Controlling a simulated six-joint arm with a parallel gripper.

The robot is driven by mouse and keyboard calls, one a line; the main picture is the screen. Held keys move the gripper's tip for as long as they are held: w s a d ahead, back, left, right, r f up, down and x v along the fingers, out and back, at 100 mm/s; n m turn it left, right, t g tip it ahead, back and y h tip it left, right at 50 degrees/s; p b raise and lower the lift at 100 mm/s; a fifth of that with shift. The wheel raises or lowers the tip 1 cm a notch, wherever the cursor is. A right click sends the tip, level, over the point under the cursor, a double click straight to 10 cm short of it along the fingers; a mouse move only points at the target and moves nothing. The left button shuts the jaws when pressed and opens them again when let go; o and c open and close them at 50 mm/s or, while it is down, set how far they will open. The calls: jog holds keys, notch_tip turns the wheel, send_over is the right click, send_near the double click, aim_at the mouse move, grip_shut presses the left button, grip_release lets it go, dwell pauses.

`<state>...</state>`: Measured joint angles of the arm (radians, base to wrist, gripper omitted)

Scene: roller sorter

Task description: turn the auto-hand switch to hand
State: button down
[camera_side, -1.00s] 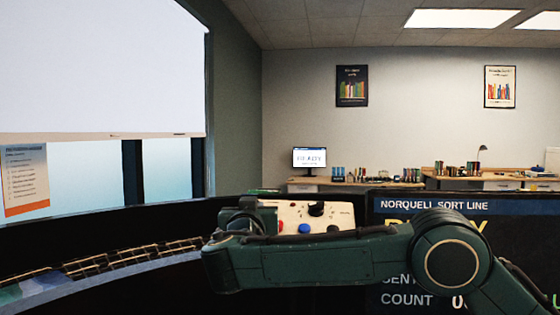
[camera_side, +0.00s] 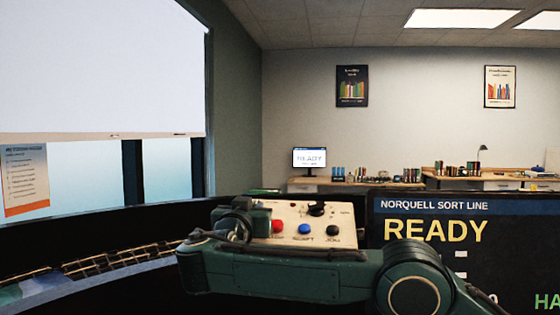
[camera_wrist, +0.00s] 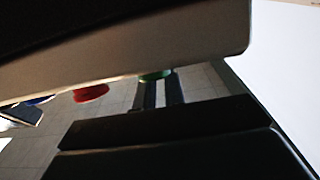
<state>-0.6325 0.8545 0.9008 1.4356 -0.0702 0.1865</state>
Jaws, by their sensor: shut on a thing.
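A pale control panel (camera_side: 290,212) stands in the middle of the side view. Its black rotary switch (camera_side: 316,209) is at the top; the side labels are too small to read. My gripper is at the panel's left end in the side view (camera_side: 240,220), left of the switch and apart from it. In the wrist view my gripper (camera_wrist: 160,88) shows as two dark fingers close together by a green round part (camera_wrist: 155,75). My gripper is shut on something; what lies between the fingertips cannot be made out. The switch is not visible in the wrist view.
Red (camera_side: 277,226), blue (camera_side: 305,229) and black (camera_side: 333,230) buttons sit below the switch. A dark display (camera_side: 460,215) reads READY, with green letters starting HA at its cut-off lower right. A roller track (camera_side: 110,266) runs at the left.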

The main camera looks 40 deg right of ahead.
jog(key=shift+d+f, duration=0.1)
jog(key=shift+f, duration=0.05)
jog(key=c, duration=1.5)
grip_release()
jog(key=shift+s+d+n+t+y, duration=0.1)
jog(key=shift+n+t+y, duration=0.5)
jog(key=shift+n+y, duration=0.3)
jog(key=shift+s+d+n+t+y, duration=0.1)
jog(key=shift+n+t+y, duration=0.5)
jog(key=shift+n+y, duration=0.25)
jog(key=shift+s+d+r+n+t+y, duration=0.15)
jog(key=shift+n+t+y, duration=0.3)
jog(key=shift+n+y, duration=0.7)
jog(key=shift+d+r+n+t+y, duration=0.15)
jog(key=shift+n+t+y, duration=0.3)
jog(key=shift+n+y, duration=0.65)
jog(key=v, duration=1.3)
jog(key=shift+s+a, duration=0.15)
jog(key=shift+s, duration=0.2)
